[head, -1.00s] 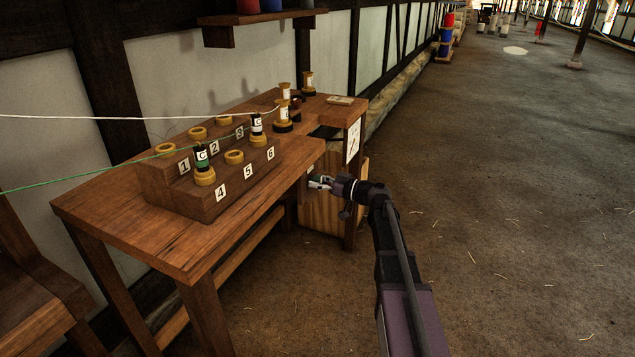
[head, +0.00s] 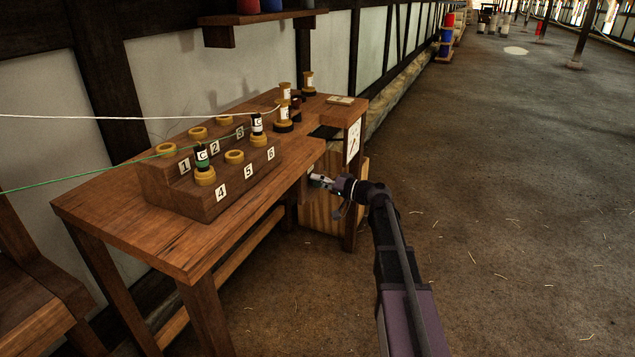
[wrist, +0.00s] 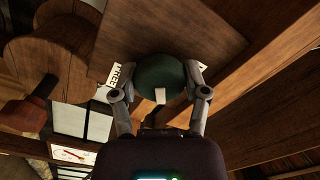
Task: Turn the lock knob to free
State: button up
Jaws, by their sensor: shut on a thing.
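The lock knob (wrist: 160,85) is a dark green round knob on a wooden panel, with a pale mark (wrist: 160,97) on its face, at the lower middle in the wrist view. My gripper (wrist: 160,84) has one finger on each side of the knob and is shut on it. A white label (wrist: 122,75), partly hidden and seeming to read FREE, lies just left of the knob. In the head view my gripper (head: 319,180) is at the bench's right end, below the top, and the knob is mostly hidden there.
The wooden bench (head: 130,225) carries a stepped, numbered rack (head: 190,205) with bobbins, one with green thread. More bobbins (head: 283,115) stand near its far end. Open floor (head: 500,220) lies to the right.

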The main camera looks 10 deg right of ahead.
jog(key=m, duration=0.5)
jog(key=shift+w+m, duration=0.15)
jog(key=shift+m, duration=0.15)
jog(key=m, duration=0.5)
jog(key=shift+d, duration=0.1)
jog(key=o, duration=1.2)
jog(key=shift+c, duration=0.2)
jog(key=shift+s, duration=0.2)
